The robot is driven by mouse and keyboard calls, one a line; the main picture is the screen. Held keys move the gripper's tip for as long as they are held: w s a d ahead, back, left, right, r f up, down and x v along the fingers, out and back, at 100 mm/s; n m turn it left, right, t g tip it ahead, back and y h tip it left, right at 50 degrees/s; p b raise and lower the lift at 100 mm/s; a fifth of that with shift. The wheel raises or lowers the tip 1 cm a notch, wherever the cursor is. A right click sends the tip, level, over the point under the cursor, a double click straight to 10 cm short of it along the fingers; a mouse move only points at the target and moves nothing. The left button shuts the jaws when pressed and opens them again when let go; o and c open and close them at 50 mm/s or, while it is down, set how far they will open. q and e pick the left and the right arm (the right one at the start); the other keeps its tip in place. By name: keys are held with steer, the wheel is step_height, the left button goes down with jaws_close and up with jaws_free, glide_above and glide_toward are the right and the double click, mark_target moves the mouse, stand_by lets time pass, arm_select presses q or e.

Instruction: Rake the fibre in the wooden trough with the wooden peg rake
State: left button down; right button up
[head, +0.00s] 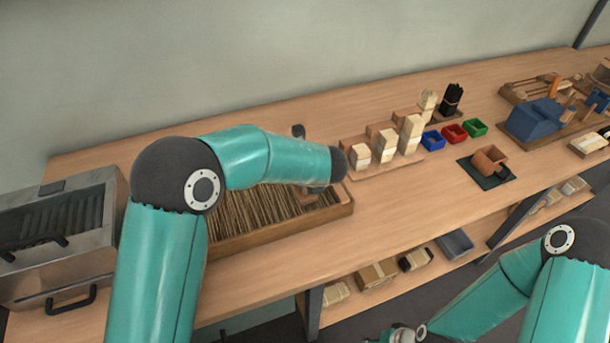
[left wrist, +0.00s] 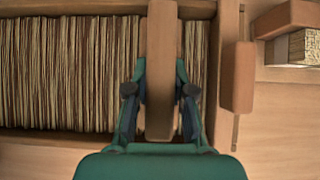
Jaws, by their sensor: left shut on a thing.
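The wooden trough (head: 290,236) lies on the bench, filled with brown and straw-coloured fibre (head: 250,215) in upright strands. It also fills the left of the left wrist view, fibre (left wrist: 70,75) inside wooden walls. My left gripper (left wrist: 160,92) is over the trough, shut on a wooden bar (left wrist: 162,35), which appears to be the peg rake's. The bar runs across the fibre towards the far wall; its pegs are hidden. In the head view my left forearm covers most of the gripper and rake. My right gripper (head: 404,334) is low at the bottom edge, too small to read.
A metal machine (head: 60,235) with a handle stands left of the trough. Wooden blocks (head: 385,145) on a board stand to its right, then blue, red and green trays (head: 453,133). The front bench strip is clear.

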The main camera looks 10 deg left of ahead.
arm_select(q)
steer(key=shift+d, duration=0.1)
steer(key=shift+w+d+r+p, duration=0.15)
steer(key=shift+w+d+p, duration=0.5)
steer(key=shift+d, duration=0.25)
steer(key=shift+w+d+p, duration=0.3)
steer(key=shift+d, duration=0.25)
step_height(320, 180, up, 9)
steer(key=p, duration=0.7)
